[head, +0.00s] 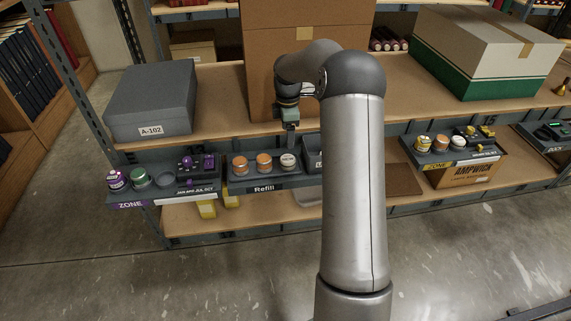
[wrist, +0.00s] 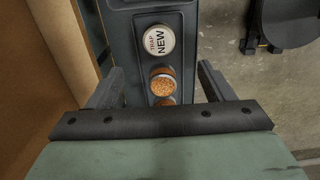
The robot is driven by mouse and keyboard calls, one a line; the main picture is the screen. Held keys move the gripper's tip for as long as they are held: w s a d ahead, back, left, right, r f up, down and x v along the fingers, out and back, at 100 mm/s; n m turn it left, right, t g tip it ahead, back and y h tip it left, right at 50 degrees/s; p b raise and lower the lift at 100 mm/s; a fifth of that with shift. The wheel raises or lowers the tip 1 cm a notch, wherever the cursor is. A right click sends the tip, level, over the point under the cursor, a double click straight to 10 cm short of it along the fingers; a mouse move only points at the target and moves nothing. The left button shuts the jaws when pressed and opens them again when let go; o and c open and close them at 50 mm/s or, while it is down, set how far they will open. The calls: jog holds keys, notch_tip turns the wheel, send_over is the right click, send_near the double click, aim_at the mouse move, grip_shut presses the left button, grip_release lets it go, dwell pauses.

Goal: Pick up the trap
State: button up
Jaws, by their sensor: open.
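A round trap (wrist: 158,40) with a white lid reading "TRAP NEW" stands in the dark tray in the wrist view, ahead of my fingers. What looks like the same trap (head: 288,161) is the rightmost of three round items on the Refill tray in the head view. My gripper (wrist: 160,70) is open and empty. Its two fingers are spread to either side of the line of jars. An orange-topped jar (wrist: 162,82) lies between the fingers in the picture, with another partly hidden behind the gripper's body. In the head view my gripper (head: 291,128) hangs above the Refill tray.
A large cardboard box (head: 262,60) stands close behind my gripper. A grey box (head: 152,102) is left on the shelf. A purple-marked ZONE tray (head: 130,199) lies left of the Refill tray (head: 262,186). A yellow-marked tray (head: 460,157) is to the right.

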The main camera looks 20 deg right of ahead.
aim_at(288, 159)
notch_tip(288, 159, down, 11)
jog(key=shift+w+b, duration=0.1)
jog(key=shift+b, duration=0.25)
jog(key=c, duration=1.1)
